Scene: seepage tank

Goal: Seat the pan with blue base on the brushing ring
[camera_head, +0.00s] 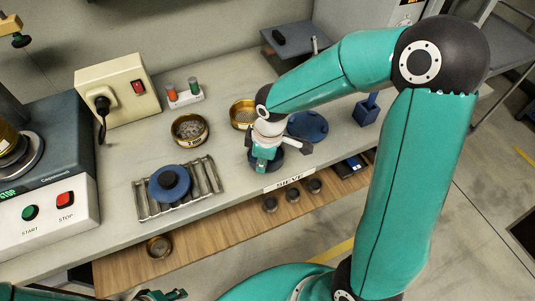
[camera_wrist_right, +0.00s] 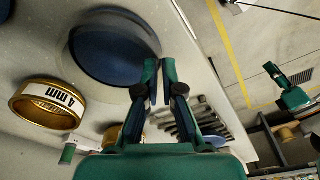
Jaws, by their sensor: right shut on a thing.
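My right gripper (camera_head: 264,164) is at the table's front part, above the SIEVE label. In the right wrist view its fingertips (camera_wrist_right: 159,68) are close together at the rim of a round dark blue piece (camera_wrist_right: 108,45), which I take for the pan; it is partly hidden under the gripper in the head view (camera_head: 280,160). I cannot tell which is the brushing ring. My left gripper (camera_head: 162,295) barely shows at the bottom edge.
Brass sieves (camera_head: 189,130) (camera_head: 242,113) stand behind the gripper; one reads 4 mm in the wrist view (camera_wrist_right: 48,102). The slatted rack (camera_head: 207,178), a blue block (camera_head: 366,109), a socket box (camera_head: 115,90) and a START/STOP machine (camera_head: 50,200) stand around. Small weights are on the lower shelf (camera_head: 215,227).

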